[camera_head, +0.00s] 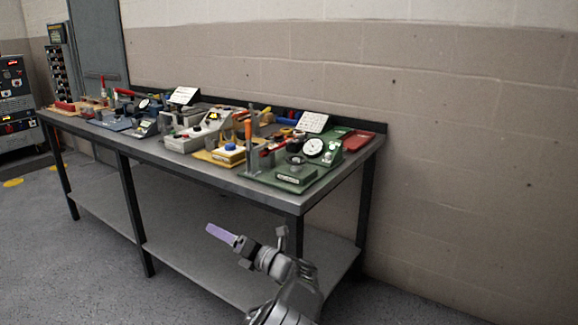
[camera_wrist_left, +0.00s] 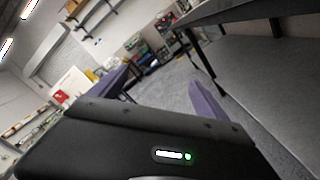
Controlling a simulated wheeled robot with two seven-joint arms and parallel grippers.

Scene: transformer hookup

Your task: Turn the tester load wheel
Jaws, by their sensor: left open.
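My left gripper (camera_head: 221,234) is in front of the workbench, below the level of its top, and points left along it. Its two purple fingers stand apart with nothing between them in the left wrist view (camera_wrist_left: 158,90). No load wheel can be made out for certain. A green unit (camera_head: 297,175) at the bench's right end carries a white round dial (camera_head: 313,147) and a dark round part (camera_head: 294,146) beside it. A blue unit (camera_head: 112,122) stands further left. The gripper is apart from all of them. My right gripper is not in view.
The long metal workbench (camera_head: 215,170) has a lower shelf (camera_head: 190,258) and dark legs. A yellow-based unit (camera_head: 226,155) and a grey box (camera_head: 196,136) stand on its top. A control cabinet (camera_head: 14,100) is at far left. Open floor lies in front.

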